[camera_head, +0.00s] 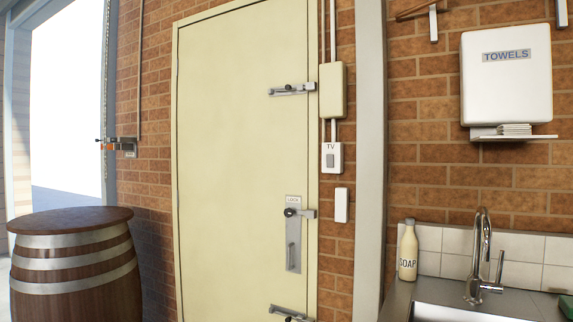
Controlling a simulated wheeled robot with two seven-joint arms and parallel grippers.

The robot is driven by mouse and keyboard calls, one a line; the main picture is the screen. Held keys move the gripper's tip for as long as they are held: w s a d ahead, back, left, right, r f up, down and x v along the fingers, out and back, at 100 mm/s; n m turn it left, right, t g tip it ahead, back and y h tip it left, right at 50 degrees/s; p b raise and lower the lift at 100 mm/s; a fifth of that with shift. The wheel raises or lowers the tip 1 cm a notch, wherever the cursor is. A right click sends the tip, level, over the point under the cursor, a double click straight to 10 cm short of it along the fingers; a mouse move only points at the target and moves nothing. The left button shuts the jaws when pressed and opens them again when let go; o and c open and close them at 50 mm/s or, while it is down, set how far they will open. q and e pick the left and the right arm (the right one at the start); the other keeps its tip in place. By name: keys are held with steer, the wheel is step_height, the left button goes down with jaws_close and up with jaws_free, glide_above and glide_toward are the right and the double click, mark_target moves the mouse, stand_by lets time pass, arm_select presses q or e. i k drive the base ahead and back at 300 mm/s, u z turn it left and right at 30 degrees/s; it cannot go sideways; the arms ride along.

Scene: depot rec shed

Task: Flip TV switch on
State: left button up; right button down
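The TV switch (331,158) is a small white plate with a grey rocker, labelled "TV", on the brick wall just right of the cream door. A conduit runs up from it to a beige box. Whether the rocker is on or off cannot be told at this size. Neither of my grippers shows in the head view.
The cream door (240,150) has several bolts and a "LOCK" plate. A blank white plate (341,205) sits below the switch. A wooden barrel (75,265) stands at left. At right are a sink counter (400,300), soap bottle (408,250) and towel dispenser (507,95).

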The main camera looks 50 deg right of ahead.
mark_target(329, 158)
steer(key=z, duration=0.35)
steer(key=i, duration=0.85)
steer(key=z, duration=0.7)
